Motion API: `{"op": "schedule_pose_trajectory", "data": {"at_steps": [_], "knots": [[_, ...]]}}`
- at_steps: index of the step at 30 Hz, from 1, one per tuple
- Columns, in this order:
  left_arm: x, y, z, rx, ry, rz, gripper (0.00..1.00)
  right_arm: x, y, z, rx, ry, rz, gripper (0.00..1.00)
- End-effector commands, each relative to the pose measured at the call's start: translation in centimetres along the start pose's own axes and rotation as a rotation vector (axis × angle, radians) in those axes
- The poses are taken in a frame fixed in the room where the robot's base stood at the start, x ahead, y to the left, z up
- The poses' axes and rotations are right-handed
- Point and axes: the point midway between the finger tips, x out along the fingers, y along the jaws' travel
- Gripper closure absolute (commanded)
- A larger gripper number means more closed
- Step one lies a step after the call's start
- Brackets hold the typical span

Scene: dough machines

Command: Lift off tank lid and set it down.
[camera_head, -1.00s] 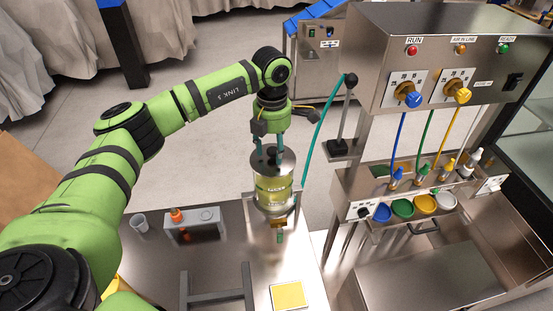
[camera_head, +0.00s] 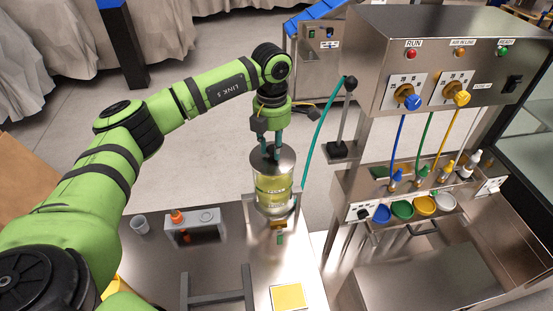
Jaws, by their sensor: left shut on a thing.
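The tank (camera_head: 273,187) is a clear cylinder holding yellowish liquid, standing upright near the back right of the steel table. Its round steel lid (camera_head: 287,161) sits at the top of the tank; I see no clear gap between them. My left gripper (camera_head: 271,157) points down from above, with its narrow teal fingers shut on the knob of the lid. The knob is mostly hidden between the fingers. My right gripper is not in view.
The steel table (camera_head: 236,252) also holds a grey cup (camera_head: 140,223), a metal box, a dark H-shaped stand (camera_head: 216,299) and a yellow square pad (camera_head: 289,297). A steel machine (camera_head: 445,60) with knobs and hoses stands at the right. A teal hose passes beside the tank.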

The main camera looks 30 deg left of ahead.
Motion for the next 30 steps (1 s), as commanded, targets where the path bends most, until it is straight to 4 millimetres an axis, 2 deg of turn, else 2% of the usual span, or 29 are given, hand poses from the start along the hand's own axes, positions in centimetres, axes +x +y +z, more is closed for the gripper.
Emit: {"op": "schedule_pose_trajectory", "data": {"at_steps": [24,30], "knots": [[-5.2,0.0,0.0,0.0,-0.001,0.001,1.0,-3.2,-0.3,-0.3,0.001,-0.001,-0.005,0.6],[-5.7,0.0,0.0,0.0,0.0,0.0,1.0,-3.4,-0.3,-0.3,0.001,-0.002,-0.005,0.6]]}}
